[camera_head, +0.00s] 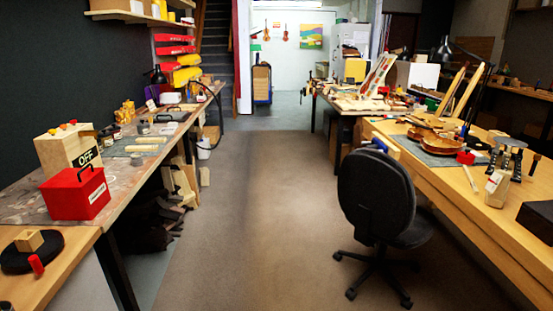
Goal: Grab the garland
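I cannot pick out a garland for certain in the head view. A brown violin-shaped body (430,140) lies flat on a dark mat on the right bench; I cannot tell whether it is a whole violin or only a part of one. Several small parts lie on the left bench, too small to identify. My gripper is not in view.
A long bench (65,270) runs along the left, with a red box (75,195) on it. Another bench (455,195) runs along the right. A black office chair (378,200) stands against the right bench. The floor (250,220) between the benches is clear.

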